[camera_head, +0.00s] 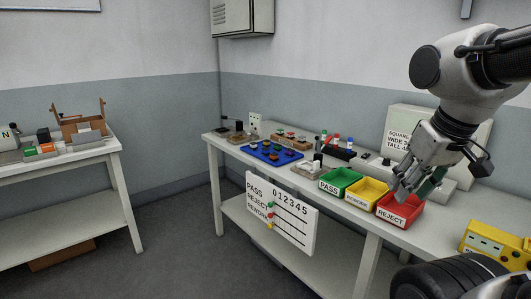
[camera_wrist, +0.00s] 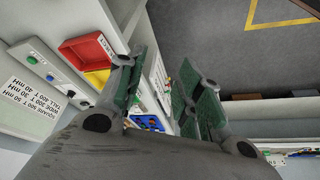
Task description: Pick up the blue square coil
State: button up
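I cannot make out a blue square coil for certain in either view. A blue tray (camera_head: 262,154) holds several small dark, red and green pieces on the bench, too small to identify. The tray also shows in part between my fingers in the wrist view (camera_wrist: 148,123). My gripper (camera_head: 406,187) is over the red REJECT bin, to the right of the tray. In the wrist view my gripper (camera_wrist: 167,85) has its two green-padded fingers apart, with nothing seen held between them.
The green PASS bin (camera_head: 338,188), yellow REWORK bin (camera_head: 364,200) and red REJECT bin (camera_head: 399,221) line the bench front. A white sign panel (camera_head: 284,222) hangs below the bench edge. A yellow meter (camera_head: 493,247) is at right. Another bench (camera_head: 62,160) stands left across open floor.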

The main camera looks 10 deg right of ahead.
aim_at(266, 150)
jog(key=i+j+z, duration=0.15)
jog(key=i+j, duration=0.45)
jog(key=i+j+z, duration=0.15)
jog(key=i+j, duration=0.55)
jog(key=i+j+z, duration=0.2)
jog(key=i+j, duration=0.45)
jog(key=j, duration=0.1)
